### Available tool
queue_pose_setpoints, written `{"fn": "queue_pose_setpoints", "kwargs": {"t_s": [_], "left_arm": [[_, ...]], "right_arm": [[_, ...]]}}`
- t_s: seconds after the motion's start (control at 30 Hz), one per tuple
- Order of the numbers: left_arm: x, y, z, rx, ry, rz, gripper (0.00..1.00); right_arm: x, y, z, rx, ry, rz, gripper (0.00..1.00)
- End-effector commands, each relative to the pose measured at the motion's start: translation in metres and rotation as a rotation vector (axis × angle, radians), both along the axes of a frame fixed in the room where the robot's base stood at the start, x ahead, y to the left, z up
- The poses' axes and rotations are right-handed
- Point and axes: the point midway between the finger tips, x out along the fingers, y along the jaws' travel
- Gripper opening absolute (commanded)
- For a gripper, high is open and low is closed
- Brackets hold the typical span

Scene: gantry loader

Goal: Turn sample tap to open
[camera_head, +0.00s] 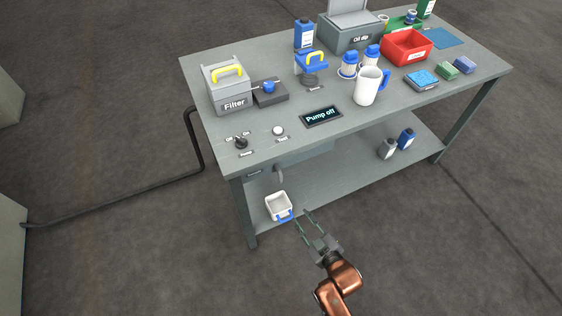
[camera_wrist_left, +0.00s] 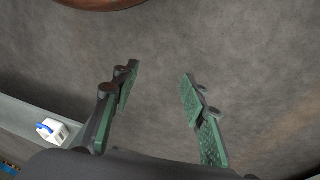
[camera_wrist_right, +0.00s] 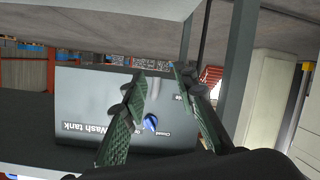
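In the right wrist view, which is upside down, a grey tank labelled Wash tank (camera_wrist_right: 90,105) carries a blue tap handle (camera_wrist_right: 150,123) beside a label that seems to read Closed. A pale spout (camera_wrist_right: 153,90) shows near it. In the head view a small grey part (camera_head: 279,173) hangs below the table's front edge, perhaps the same tap. My right gripper (camera_head: 302,219) is open and empty, in front of the lower shelf. In its wrist view the right gripper (camera_wrist_right: 161,77) has the handle beyond its fingers, apparently untouched. My left gripper (camera_wrist_left: 160,77) is open and empty over the floor.
A white container with a blue handle (camera_head: 278,204) stands on the lower shelf (camera_head: 335,178), near the right fingertips. On the tabletop (camera_head: 300,138) are a filter box (camera_head: 226,98), a Pump off display (camera_head: 321,116) and a white jug (camera_head: 367,88). Floor in front is clear.

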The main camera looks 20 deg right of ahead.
Motion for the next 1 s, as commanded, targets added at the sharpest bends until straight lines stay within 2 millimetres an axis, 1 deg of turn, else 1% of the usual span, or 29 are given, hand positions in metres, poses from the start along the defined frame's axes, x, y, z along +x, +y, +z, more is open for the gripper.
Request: {"fn": "queue_pose_setpoints", "kwargs": {"t_s": [0.03, 0.1, 0.2, 0.3, 0.4, 0.47, 0.7, 0.8, 1.0], "left_arm": [[-0.001, 0.002, 0.005, 0.006, 0.007, -0.001, 0.4], [-0.004, 0.005, 0.009, 0.014, 0.022, -0.002, 0.4], [-0.008, 0.007, 0.012, 0.021, 0.038, -0.004, 0.4], [-0.01, 0.009, 0.013, 0.024, 0.048, -0.004, 0.4], [-0.008, 0.007, 0.009, 0.02, 0.041, -0.004, 0.4], [-0.005, 0.004, 0.004, 0.012, 0.027, -0.003, 0.4], [0.017, -0.015, -0.024, -0.041, -0.082, 0.014, 0.4], [0.025, -0.021, -0.033, -0.06, -0.128, 0.025, 0.4], [0.035, -0.025, -0.043, -0.075, -0.188, 0.037, 0.4]], "right_arm": [[0.029, 0.003, 0.034, -0.038, -0.085, 0.005, 0.27], [0.056, 0.006, 0.069, -0.092, -0.179, 0.009, 0.27], [0.081, 0.009, 0.107, -0.148, -0.274, 0.009, 0.27], [0.094, 0.011, 0.127, -0.179, -0.325, 0.007, 0.27], [0.102, 0.012, 0.133, -0.191, -0.341, 0.007, 0.27], [0.107, 0.011, 0.132, -0.194, -0.342, 0.006, 0.27], [0.141, 0.012, 0.128, -0.191, -0.338, 0.007, 0.27], [0.154, 0.012, 0.129, -0.192, -0.339, 0.006, 0.27], [0.17, 0.013, 0.131, -0.19, -0.339, 0.006, 0.27]]}}
